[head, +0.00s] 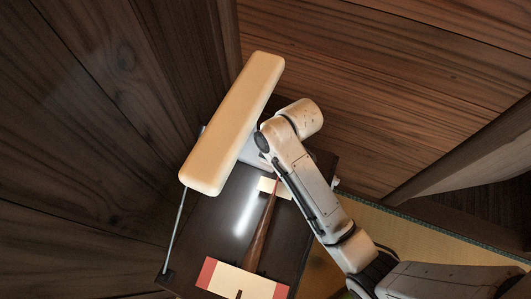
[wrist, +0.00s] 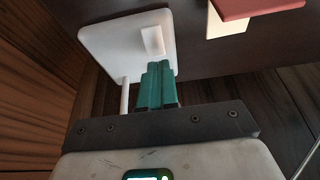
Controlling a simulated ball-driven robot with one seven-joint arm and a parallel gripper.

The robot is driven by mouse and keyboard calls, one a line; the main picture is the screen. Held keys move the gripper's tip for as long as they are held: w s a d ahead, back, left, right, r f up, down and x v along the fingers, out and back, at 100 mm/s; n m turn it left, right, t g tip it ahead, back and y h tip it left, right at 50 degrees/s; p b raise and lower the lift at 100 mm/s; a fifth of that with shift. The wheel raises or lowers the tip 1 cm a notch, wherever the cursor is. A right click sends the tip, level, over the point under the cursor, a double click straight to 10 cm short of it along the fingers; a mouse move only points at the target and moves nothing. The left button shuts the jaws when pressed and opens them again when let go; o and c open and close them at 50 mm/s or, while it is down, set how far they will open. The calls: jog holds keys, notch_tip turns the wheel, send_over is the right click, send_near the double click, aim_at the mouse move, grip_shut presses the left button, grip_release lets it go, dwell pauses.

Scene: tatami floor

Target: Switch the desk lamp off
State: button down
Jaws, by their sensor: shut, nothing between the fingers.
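The desk lamp's long cream head (head: 232,125) slants across the middle of the head view and hides much of what is beneath it. In the wrist view, a white rounded plate (wrist: 100,35), which looks like the lamp's base, carries a small raised pale block (wrist: 152,41), probably the switch. My gripper (wrist: 156,66) has its teal fingers shut with nothing between them. Their tips are just below the block in the picture; I cannot tell whether they touch it. In the head view my gripper is hidden behind the lamp head and my arm.
A dark desk top (head: 205,240) bears a tapered brown wooden object (head: 262,235) and a cream piece with red ends (head: 240,281). A bright streak shines on the desk top. A thin rod (head: 178,228) stands at its left edge. Wooden walls (head: 120,90) close in behind and left.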

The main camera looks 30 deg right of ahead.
jog(key=shift+s+x, duration=0.2)
jog(key=shift+x, duration=0.95)
jog(key=shift+d, duration=0.1)
jog(key=shift+w+p, duration=0.1)
jog(key=shift+p, duration=0.25)
jog(key=shift+f, duration=0.25)
jog(key=shift+s+d+r+p, duration=0.1)
jog(key=shift+s+d+p, duration=0.45)
jog(key=shift+s, duration=0.15)
jog(key=shift+a+r, duration=0.1)
jog(key=shift+r, duration=0.05)
